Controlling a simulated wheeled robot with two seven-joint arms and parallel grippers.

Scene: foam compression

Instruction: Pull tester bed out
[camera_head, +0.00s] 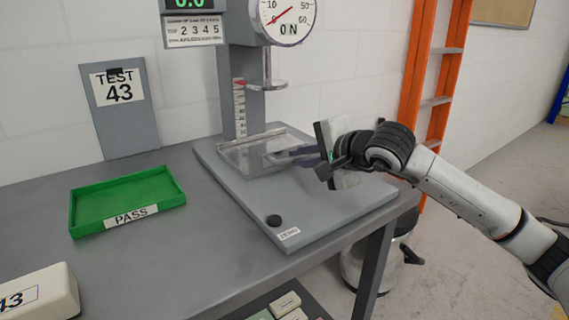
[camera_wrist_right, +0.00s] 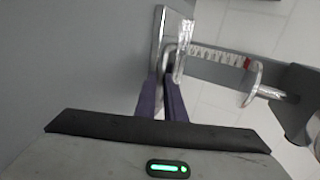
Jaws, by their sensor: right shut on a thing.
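The tester bed (camera_head: 250,155) is a flat, pale metal plate on the grey tester base (camera_head: 330,205), below the round pressing foot (camera_head: 266,85). In the right wrist view the bed (camera_wrist_right: 160,38) shows edge-on ahead of the fingers. My right gripper (camera_head: 290,155) reaches in from the right, its purple fingers at the bed's right side. It is shut on the bed's handle, which the fingers partly hide. The right wrist view shows both fingers (camera_wrist_right: 163,95) close together at the handle (camera_wrist_right: 170,55). My left gripper is not in view.
A green PASS tray (camera_head: 128,200) lies left of the tester. A TEST 43 board (camera_head: 119,108) leans on the wall. A pale block marked 43 (camera_head: 40,292) sits at the front left. A black knob (camera_head: 273,220) is on the base. An orange ladder (camera_head: 418,70) stands behind right.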

